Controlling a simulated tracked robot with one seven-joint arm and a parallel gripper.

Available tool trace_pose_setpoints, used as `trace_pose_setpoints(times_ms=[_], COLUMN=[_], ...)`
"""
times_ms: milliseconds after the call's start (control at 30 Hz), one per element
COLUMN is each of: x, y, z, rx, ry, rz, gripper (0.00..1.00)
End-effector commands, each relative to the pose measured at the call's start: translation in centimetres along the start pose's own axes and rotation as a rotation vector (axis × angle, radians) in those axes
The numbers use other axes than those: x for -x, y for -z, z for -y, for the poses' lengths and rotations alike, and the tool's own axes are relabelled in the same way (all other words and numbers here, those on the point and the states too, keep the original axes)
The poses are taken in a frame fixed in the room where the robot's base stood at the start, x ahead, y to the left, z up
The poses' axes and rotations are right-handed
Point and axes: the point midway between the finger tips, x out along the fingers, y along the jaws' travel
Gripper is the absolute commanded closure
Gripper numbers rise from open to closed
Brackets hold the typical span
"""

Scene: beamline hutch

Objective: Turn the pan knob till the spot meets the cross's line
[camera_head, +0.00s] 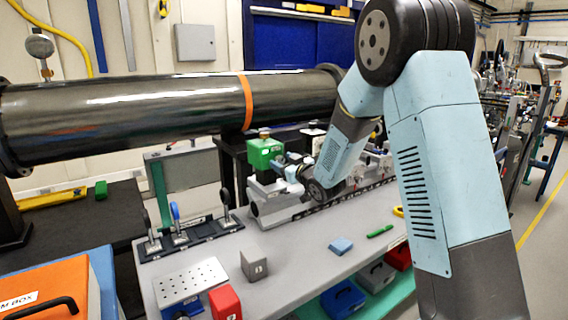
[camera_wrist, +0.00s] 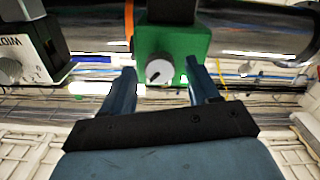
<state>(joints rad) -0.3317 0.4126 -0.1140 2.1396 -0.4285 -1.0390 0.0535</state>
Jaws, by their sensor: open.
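In the wrist view the green box (camera_wrist: 178,42) carries a round pale knob (camera_wrist: 159,71) with a dark pointer mark. I cannot read a label that names it the pan knob. My gripper (camera_wrist: 160,69) is open, one finger on either side of the knob, with gaps on both sides. I cannot tell whether the fingertips reach its depth. In the head view my gripper (camera_head: 284,170) is small and partly hidden near the green box. I cannot make out the spot or the cross.
In the wrist view a white unit (camera_wrist: 32,45) with its own knob and upside-down lettering is at left. The dark pipe (camera_head: 150,112) runs behind.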

Motion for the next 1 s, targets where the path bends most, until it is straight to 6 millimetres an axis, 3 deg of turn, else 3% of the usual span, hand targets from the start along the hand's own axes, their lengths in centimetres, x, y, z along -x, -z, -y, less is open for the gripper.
trace_pose_setpoints(times_ms=[67,600,1000], x=[0.01,0.03,0.03], y=[0.00,0.01,-0.01], z=[0.01,0.02,0.09], rx=[0.000,0.000,0.137], ry=[0.000,0.000,0.001], rz=[0.000,0.000,0.000], gripper=[0.46,0.96,0.96])
